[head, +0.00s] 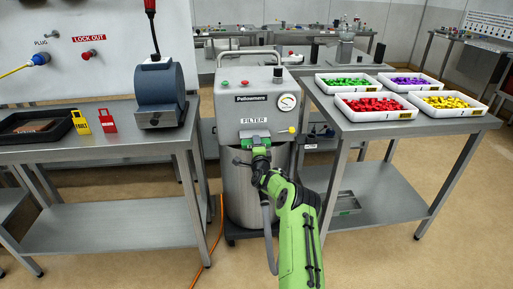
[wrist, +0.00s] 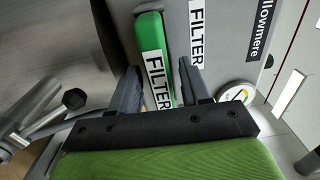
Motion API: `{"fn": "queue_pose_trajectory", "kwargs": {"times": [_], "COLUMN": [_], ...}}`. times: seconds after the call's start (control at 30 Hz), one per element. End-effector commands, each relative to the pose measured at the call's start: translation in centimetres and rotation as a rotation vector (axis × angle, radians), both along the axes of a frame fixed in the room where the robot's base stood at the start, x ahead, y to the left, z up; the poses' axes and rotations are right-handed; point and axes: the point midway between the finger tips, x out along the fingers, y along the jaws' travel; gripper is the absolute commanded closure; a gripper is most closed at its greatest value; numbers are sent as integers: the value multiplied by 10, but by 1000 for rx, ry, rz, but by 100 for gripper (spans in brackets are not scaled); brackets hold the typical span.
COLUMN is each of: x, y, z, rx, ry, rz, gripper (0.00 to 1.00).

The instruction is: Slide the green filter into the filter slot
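The green filter (wrist: 150,28), with a white FILTER label on its face, lies between the two fingers of my gripper (wrist: 160,88) in the wrist view. The fingers sit close against both sides of it, and my gripper looks shut on it. In the head view the green filter (head: 260,142) is at the front of the grey machine (head: 228,116), just below the machine's own FILTER label (head: 253,120). My gripper (head: 260,152) is in front of it there. The filter slot is hidden behind the filter and gripper; I cannot tell how deep the filter sits.
A yellow-tipped part (head: 292,130) sticks out right of the filter. A metal handle with a dark knob (wrist: 73,99) is close left of my gripper. Steel tables stand on both sides; the right table (head: 346,128) holds trays of coloured pieces. An orange cable (head: 213,240) lies on the floor.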

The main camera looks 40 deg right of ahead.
Motion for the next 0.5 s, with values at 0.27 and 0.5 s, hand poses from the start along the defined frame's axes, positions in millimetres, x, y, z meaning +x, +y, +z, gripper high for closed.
{"fn": "queue_pose_trajectory", "kwargs": {"times": [0.27,0.5], "x": [0,-12], "y": [0,9], "z": [0,2], "rx": [1,1], "ry": [1,2], "rz": [0,3], "gripper": [43,43]}}
